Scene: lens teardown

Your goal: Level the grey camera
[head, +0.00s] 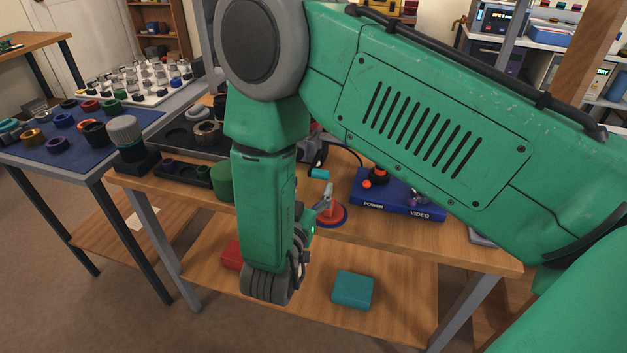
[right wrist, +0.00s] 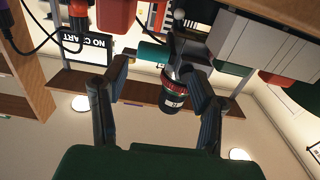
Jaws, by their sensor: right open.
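In the head view, a dark grey body (head: 311,150), probably the grey camera, shows partly behind my right forearm on the bench. In the right wrist view, a grey body (right wrist: 196,46) sits beyond the fingers, with a black lens with a red ring (right wrist: 174,88) by it. Whether they are joined, and the camera's exact tilt, I cannot tell. My right gripper (right wrist: 157,74) is open, its fingers on either side of the view towards the lens, with no visible grip on it. In the head view my arm mostly hides this gripper. My left gripper is not in view.
A teal cylinder (head: 320,174), a red cone on a blue disc (head: 331,215) and a blue POWER/VIDEO box (head: 398,203) stand on the bench. A teal block (head: 352,290) lies on the lower shelf. A blue mat (head: 35,151) with several rings is at left.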

